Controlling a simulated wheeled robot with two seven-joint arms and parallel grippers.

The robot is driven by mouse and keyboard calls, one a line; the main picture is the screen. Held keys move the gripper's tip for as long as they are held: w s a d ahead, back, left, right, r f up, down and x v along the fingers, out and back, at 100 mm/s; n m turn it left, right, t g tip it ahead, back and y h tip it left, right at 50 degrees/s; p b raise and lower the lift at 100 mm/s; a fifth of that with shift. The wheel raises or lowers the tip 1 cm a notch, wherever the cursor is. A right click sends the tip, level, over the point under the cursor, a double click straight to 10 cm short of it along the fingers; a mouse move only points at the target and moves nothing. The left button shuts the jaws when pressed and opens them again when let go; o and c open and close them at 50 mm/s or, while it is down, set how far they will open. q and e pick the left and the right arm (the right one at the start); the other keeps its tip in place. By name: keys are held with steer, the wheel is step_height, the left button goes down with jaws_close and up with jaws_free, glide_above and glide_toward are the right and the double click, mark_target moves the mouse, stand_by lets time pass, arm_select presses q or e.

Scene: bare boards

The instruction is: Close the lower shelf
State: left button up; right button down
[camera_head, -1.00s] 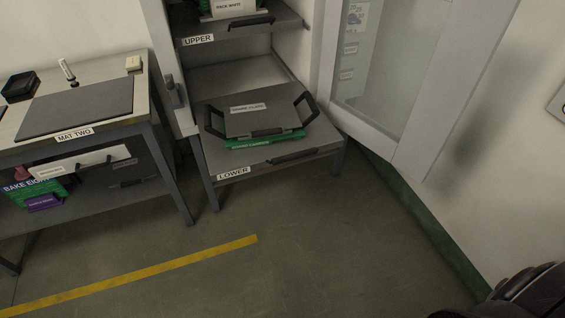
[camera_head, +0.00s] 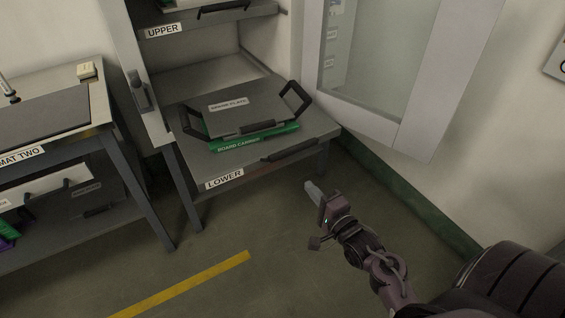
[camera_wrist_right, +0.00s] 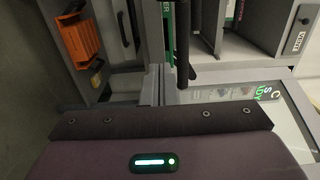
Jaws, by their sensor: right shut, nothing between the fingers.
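The lower shelf (camera_head: 275,170) is a grey pull-out shelf with a LOWER label, and it sticks out from the cabinet. A dark handle (camera_head: 290,149) runs along its front edge. On it lie a green board carrier (camera_head: 262,138) and a grey plate (camera_head: 232,112) with black side handles. My right gripper (camera_head: 310,187) is shut and empty, in front of and below the shelf's right front part in the picture, apart from the handle. My left gripper is not in view. The right wrist view is hard to match to the shelf.
The upper shelf (camera_head: 215,22) is above. The open cabinet door (camera_head: 410,85) stands to the right. A bench with a mat (camera_head: 40,120) is on the left. The floor in front, with a yellow line (camera_head: 185,285), is clear. The wrist view shows an orange thing (camera_wrist_right: 80,38).

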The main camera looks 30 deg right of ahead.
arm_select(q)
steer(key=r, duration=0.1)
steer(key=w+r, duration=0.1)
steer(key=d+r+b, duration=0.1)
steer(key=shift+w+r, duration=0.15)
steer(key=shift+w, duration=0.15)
arm_select(e)
steer(key=w, duration=1.3)
steer(key=shift+a, duration=0.2)
